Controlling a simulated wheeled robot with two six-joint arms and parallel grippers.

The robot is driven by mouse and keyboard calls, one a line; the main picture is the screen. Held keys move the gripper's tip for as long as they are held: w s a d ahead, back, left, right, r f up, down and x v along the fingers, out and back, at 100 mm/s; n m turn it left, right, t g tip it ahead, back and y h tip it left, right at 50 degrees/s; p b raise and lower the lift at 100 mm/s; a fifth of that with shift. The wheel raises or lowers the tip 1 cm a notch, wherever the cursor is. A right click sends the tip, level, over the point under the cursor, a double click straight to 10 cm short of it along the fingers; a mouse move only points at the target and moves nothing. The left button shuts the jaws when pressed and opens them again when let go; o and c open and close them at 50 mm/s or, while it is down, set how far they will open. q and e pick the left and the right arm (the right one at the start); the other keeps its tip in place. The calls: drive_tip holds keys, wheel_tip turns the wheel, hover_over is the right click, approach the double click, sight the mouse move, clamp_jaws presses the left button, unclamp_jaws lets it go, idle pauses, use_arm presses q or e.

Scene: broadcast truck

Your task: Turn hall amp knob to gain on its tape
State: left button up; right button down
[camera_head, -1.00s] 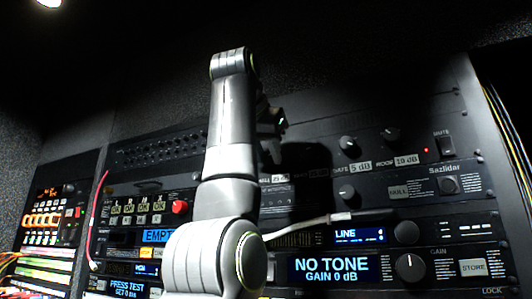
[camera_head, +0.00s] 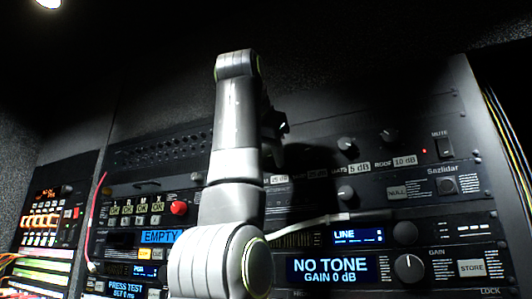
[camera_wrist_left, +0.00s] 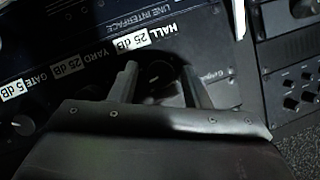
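The hall amp knob (camera_wrist_left: 157,73) is a dark round knob in shadow in the left wrist view, near the white tape reading HALL 25 dB (camera_wrist_left: 150,36). My left gripper (camera_wrist_left: 158,70) is open, with one finger on each side of this knob. I cannot tell whether the fingers touch it, and its pointer is too dark to read. In the head view my left gripper (camera_head: 279,126) is dark and partly hidden behind my left arm, which also covers the hall knob. My right gripper is in neither view.
Tapes for YARD 25 dB (camera_wrist_left: 84,64) and GATE 5 dB (camera_wrist_left: 22,86) line the same panel. The gate knob (camera_head: 346,143) and roof knob (camera_head: 389,135) stand to the right. A NO TONE display (camera_head: 331,268) is lit.

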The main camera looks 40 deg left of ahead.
use_arm(q)
drive_tip(key=shift+o, duration=0.2)
drive_tip(key=v, duration=1.7)
drive_tip(key=shift+s, duration=0.15)
drive_tip(key=shift+d, duration=0.1)
